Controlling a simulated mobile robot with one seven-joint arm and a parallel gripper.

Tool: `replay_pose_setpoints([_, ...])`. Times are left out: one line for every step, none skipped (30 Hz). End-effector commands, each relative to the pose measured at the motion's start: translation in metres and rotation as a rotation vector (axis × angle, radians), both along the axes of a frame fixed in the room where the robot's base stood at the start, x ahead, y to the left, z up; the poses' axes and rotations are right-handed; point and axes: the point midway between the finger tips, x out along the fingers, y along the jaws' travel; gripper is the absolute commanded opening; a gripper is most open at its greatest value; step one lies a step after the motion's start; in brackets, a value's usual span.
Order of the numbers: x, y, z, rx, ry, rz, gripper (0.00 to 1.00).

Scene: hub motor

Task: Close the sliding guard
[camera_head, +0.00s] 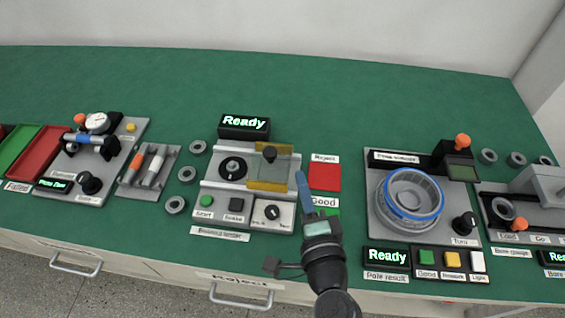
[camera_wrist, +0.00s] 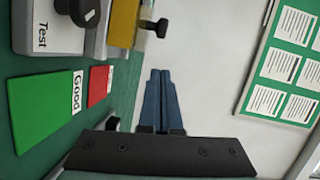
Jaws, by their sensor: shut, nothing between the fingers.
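The sliding guard (camera_head: 272,168) is a see-through panel with a yellow frame and a dark knob (camera_head: 269,153). It sits at the right part of the grey tester (camera_head: 215,188) and leaves the round black fixture (camera_head: 233,168) at the left uncovered. In the wrist view the guard's yellow edge (camera_wrist: 123,22) and its knob (camera_wrist: 158,26) show at the top. My gripper (camera_head: 299,176) is shut and empty, with blue fingers, just right of the guard in the picture. The fingers also show in the wrist view (camera_wrist: 160,75), apart from the knob.
A red pad (camera_head: 324,177) and a green pad (camera_head: 331,211) lie right of the tester. A "Ready" display (camera_head: 244,126) stands behind it. Metal rings (camera_head: 187,174) lie at its left. A station with a blue-rimmed ring (camera_head: 411,197) stands further right.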

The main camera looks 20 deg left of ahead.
Motion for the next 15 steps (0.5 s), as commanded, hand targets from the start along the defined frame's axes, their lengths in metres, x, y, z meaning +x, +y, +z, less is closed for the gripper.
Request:
replay_pose_setpoints([0.01, 0.007, 0.001, 0.0, -0.002, 0.002, 0.0])
replay_pose_setpoints([0.015, 0.011, 0.0, -0.001, -0.001, 0.003, 0.0])
replay_pose_setpoints([0.021, 0.015, 0.0, 0.0, -0.002, 0.003, 0.0])
replay_pose_setpoints([0.026, 0.018, -0.001, -0.001, -0.002, 0.002, 0.0])
replay_pose_setpoints([0.025, 0.024, -0.002, -0.001, 0.0, 0.004, 0.0])
replay_pose_setpoints([0.025, 0.031, -0.003, -0.001, 0.001, 0.004, 0.0])
replay_pose_setpoints([0.026, 0.035, -0.004, -0.002, 0.0, 0.004, 0.0])
replay_pose_setpoints([0.027, 0.038, -0.005, -0.002, -0.001, 0.003, 0.0])
replay_pose_setpoints([0.028, 0.043, -0.005, -0.002, 0.0, 0.003, 0.0])
replay_pose_setpoints([0.028, 0.045, -0.006, -0.002, 0.0, 0.002, 0.0])
replay_pose_setpoints([0.029, 0.047, -0.007, -0.002, 0.0, 0.002, 0.0])
replay_pose_setpoints([0.029, 0.05, -0.007, -0.002, -0.001, 0.001, 0.0])
replay_pose_setpoints([0.03, 0.051, -0.008, -0.002, -0.001, 0.0, 0.0])
replay_pose_setpoints([0.03, 0.052, -0.008, -0.002, -0.001, 0.0, 0.0])
replay_pose_setpoints([0.03, 0.053, -0.008, -0.002, -0.001, 0.0, 0.0])
